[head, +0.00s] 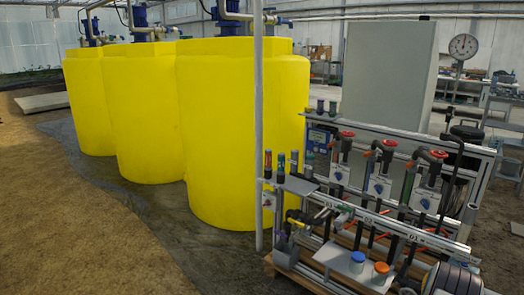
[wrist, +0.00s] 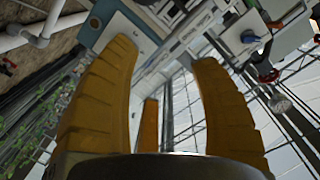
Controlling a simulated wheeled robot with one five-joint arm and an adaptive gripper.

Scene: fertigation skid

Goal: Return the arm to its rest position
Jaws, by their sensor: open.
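My gripper (wrist: 165,52) shows in the wrist view. Its ridged yellow-orange fingers stand wide apart, with a third finger lower between them. Nothing is held between the fingers. The wrist view is steeply tilted, with roof beams, plants at the left and grey equipment beyond the fingertips. No part of my arm or gripper is visible in the head view, so the arm's full pose is hidden.
In the head view, the fertigation skid (head: 348,262) with pipes and red-handled valves fills the lower right. Several yellow tanks (head: 243,140) stand behind a vertical pole (head: 258,120). A grey cabinet (head: 388,75) and dial gauge (head: 463,46) stand behind. Bare ground (head: 80,220) lies clear at left.

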